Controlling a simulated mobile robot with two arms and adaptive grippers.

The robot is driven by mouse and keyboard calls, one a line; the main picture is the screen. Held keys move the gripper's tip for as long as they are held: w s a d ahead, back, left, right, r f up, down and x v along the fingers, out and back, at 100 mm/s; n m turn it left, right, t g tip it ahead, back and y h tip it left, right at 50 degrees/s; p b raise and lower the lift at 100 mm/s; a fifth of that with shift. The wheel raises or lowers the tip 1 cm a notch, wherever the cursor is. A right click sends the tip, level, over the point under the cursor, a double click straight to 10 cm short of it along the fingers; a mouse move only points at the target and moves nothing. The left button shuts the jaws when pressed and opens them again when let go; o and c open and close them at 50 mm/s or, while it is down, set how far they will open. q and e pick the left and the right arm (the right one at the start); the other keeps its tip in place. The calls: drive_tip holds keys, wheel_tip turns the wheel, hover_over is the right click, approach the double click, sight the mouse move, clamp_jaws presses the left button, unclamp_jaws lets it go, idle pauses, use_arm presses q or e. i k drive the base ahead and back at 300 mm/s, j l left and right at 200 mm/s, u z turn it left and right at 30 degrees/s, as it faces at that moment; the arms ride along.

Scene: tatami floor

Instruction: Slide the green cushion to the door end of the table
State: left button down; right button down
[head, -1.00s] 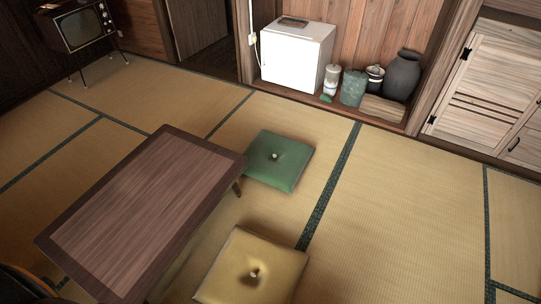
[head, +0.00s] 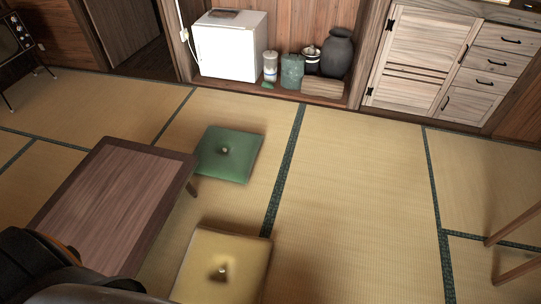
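The green cushion (head: 228,154) lies flat on the tatami, beside the far right corner of the low wooden table (head: 118,203). A dark doorway (head: 139,38) opens in the back wall at the upper left. Neither of my grippers shows in the head view.
A yellow cushion (head: 222,266) lies near the table's right side. A small white fridge (head: 231,46) and several jars stand in an alcove at the back. Wooden legs (head: 514,226) stand at the right edge. The tatami right of the cushions is clear.

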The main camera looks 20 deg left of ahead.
sight(228, 154)
drive_tip(key=i+l, duration=0.25)
drive_tip(key=l, duration=0.2)
drive_tip(key=i+l+z, duration=0.1)
drive_tip(key=l, duration=0.35)
drive_tip(key=i+l, duration=0.35)
drive_tip(key=i+u, duration=0.2)
drive_tip(key=i, duration=0.2)
drive_tip(key=i+l+u, duration=0.1)
drive_tip(key=i+u, duration=0.15)
drive_tip(key=i, duration=0.2)
drive_tip(key=i+l+u, duration=0.2)
drive_tip(key=i, duration=0.2)
drive_tip(key=i+l+u, duration=0.25)
drive_tip(key=i, duration=0.15)
